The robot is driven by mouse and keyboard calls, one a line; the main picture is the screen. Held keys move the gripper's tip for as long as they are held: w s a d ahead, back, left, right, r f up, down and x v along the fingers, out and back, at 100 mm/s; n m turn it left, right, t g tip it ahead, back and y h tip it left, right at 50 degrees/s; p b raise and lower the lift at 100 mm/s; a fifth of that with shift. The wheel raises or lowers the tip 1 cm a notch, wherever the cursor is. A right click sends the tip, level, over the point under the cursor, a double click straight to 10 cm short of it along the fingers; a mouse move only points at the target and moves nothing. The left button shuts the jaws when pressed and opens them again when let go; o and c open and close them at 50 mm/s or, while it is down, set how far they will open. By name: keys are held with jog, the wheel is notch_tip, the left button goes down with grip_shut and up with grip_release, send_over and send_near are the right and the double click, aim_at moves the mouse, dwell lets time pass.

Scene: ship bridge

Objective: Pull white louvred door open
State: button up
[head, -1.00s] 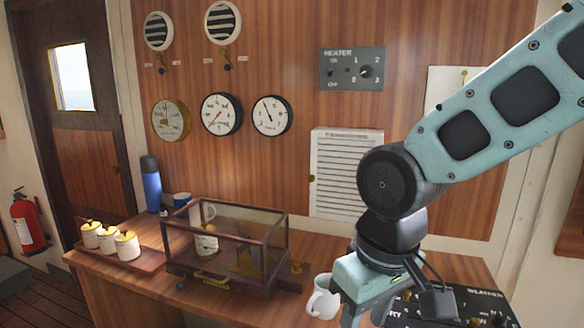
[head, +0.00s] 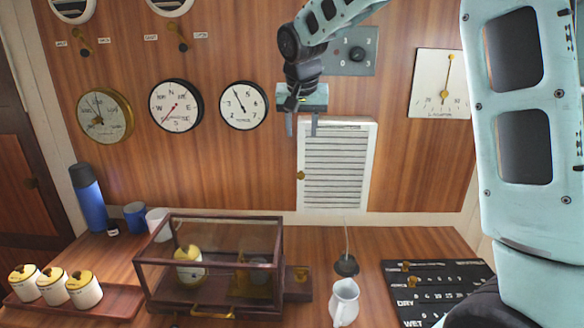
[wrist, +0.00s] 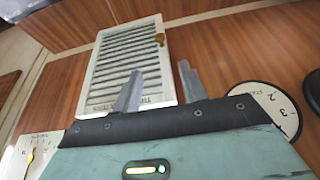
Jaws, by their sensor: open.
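The white louvred door (head: 335,170) is set in the wooden wall panel, above the desk and right of the round gauges. It looks shut in its white frame. A small brass knob (head: 300,175) sits on its left edge. My gripper (head: 301,128) is at the door's top left, fingers pointing down, open and empty. In the wrist view the louvred door (wrist: 127,62) lies beyond the fingers, with its brass knob (wrist: 160,39) at the far side. My gripper (wrist: 158,82) shows two spread fingers there, apart from the knob.
A weather board (head: 435,285) lies at the right. A blue flask (head: 88,198) and lidded jars (head: 84,289) are at the left.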

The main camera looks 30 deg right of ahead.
aim_at(301, 173)
jog(key=p+x, duration=0.4)
jog(key=x, duration=1.1)
jog(key=shift+f, duration=0.4)
grip_shut()
